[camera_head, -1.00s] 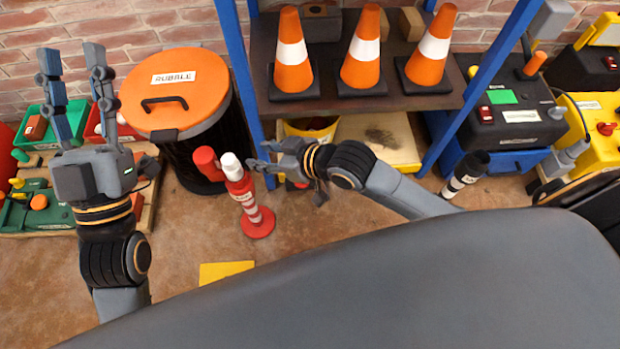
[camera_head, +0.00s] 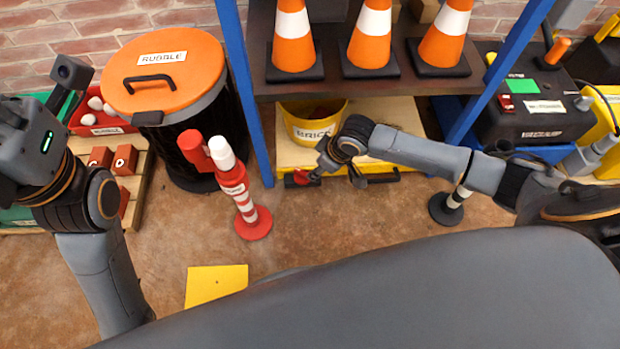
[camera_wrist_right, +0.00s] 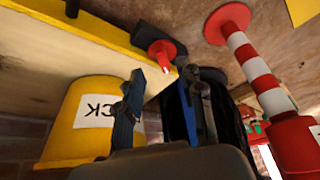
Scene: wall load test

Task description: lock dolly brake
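The low wooden dolly (camera_head: 403,113) with a yellow front edge stands under the shelf. At its front edge is a red brake part (camera_head: 311,176), seen as a red disc (camera_wrist_right: 161,50) on a dark stem in the right wrist view. My right gripper (camera_head: 338,176) is at this front edge, right beside the red part. In the right wrist view its two fingers (camera_wrist_right: 162,78) stand apart, with the red disc just beyond the gap. Contact cannot be told. My left gripper (camera_head: 40,110) is raised at the left edge, partly cut off; its fingers are unclear.
A yellow brick bucket (camera_head: 312,127) sits on the dolly. A red-and-white post (camera_head: 236,192) stands left of my right gripper, near a black rubble bin (camera_head: 187,140). Blue shelf uprights (camera_head: 244,90) flank the dolly. The floor in front is clear around a yellow plate (camera_head: 215,284).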

